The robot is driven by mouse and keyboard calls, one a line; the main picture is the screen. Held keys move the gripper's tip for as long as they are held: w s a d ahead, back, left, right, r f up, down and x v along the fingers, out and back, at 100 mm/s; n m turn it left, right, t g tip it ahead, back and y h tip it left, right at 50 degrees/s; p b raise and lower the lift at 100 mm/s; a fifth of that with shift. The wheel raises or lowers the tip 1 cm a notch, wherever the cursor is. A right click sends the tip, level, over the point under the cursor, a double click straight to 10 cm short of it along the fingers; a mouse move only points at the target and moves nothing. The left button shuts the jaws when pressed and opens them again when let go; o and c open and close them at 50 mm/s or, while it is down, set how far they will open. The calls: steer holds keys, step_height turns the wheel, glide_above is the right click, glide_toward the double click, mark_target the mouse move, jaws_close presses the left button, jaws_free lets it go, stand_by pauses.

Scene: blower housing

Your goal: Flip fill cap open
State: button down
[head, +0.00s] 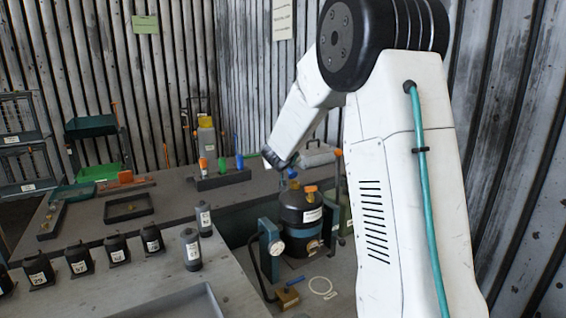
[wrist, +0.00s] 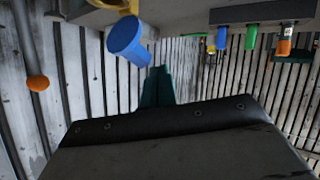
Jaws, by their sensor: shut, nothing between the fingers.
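A black tank (head: 299,216) with white labels and a blue-grey band stands in the recess by the bench in the head view. On its top are a blue cap-like part (head: 292,173) and an orange part (head: 311,189); I cannot tell for sure which is the fill cap. In the wrist view a blue round part (wrist: 126,38) shows close to my gripper, up and left of its fingertips. My gripper (wrist: 158,76) has its teal fingers shut with nothing between them. They look apart from the blue part. In the head view its fingers are hard to make out.
A pressure gauge on a teal stand (head: 273,248) stands left of the tank. A rack of coloured handles (head: 222,178) lies on the bench behind. Several black bottles (head: 79,259) line the front bench. An orange knob (wrist: 38,83) shows at left in the wrist view.

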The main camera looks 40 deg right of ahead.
steer(key=shift+r, duration=0.1)
stand_by(0.5)
steer(key=shift+r, duration=0.7)
steer(key=s+a+r, duration=0.4)
steer(key=a+r, duration=0.3)
steer(key=r, duration=0.4)
steer(key=shift+s+a, duration=0.2)
